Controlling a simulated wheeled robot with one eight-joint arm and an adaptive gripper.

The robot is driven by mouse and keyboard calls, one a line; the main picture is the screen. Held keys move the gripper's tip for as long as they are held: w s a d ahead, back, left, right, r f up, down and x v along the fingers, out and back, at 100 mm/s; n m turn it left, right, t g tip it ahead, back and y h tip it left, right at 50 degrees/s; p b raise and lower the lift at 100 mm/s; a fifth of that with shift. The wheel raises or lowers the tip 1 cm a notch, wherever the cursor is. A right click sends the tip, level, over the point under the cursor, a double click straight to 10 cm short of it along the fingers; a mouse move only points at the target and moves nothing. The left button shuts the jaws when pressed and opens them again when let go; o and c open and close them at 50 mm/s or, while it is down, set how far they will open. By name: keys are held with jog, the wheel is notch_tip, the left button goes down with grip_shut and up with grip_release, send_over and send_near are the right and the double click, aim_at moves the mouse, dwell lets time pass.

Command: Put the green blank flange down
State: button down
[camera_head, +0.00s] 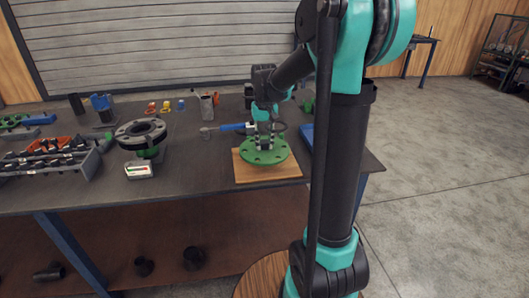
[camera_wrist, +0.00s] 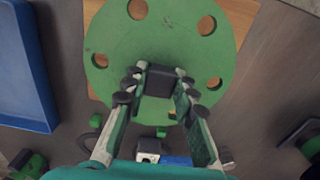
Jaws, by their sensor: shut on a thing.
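The green blank flange (camera_head: 264,154) is a flat round disc with bolt holes, lying level at the wooden board (camera_head: 290,175) on the table. In the wrist view the flange (camera_wrist: 120,42) fills the upper middle, with wood showing behind it and through some of its holes. My gripper (camera_head: 264,138) is above the disc's middle, pointing down. In the wrist view my gripper (camera_wrist: 160,84) has its fingers on either side of a dark block (camera_wrist: 163,78) at the flange's centre and is shut on it. I cannot tell whether the disc's underside touches the board.
A dark flanged pipe (camera_head: 140,134) stands to the left, with a small white-and-green device (camera_head: 138,171) before it. A tray of bolts (camera_head: 50,160) is at far left. A blue-handled tool (camera_head: 230,127) lies behind the flange. A blue tray (camera_wrist: 22,70) is close by.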

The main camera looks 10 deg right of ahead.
aim_at(264, 149)
jog(key=shift+f, duration=2.05)
jog(key=shift+f, duration=0.15)
jog(key=c, duration=1.2)
grip_release()
notch_tip(264, 149, up, 12)
jog(key=shift+s, duration=0.1)
jog(key=s+d+f+t, duration=0.1)
jog(key=s+f, duration=0.5)
jog(key=s, duration=0.1)
jog(key=s+d+f+t, duration=0.1)
jog(key=s+f, duration=0.5)
jog(key=s, duration=0.1)
jog(key=s+d+f+t, duration=0.2)
jog(key=s+f, duration=0.4)
jog(key=s, duration=0.2)
jog(key=shift+f, duration=0.15)
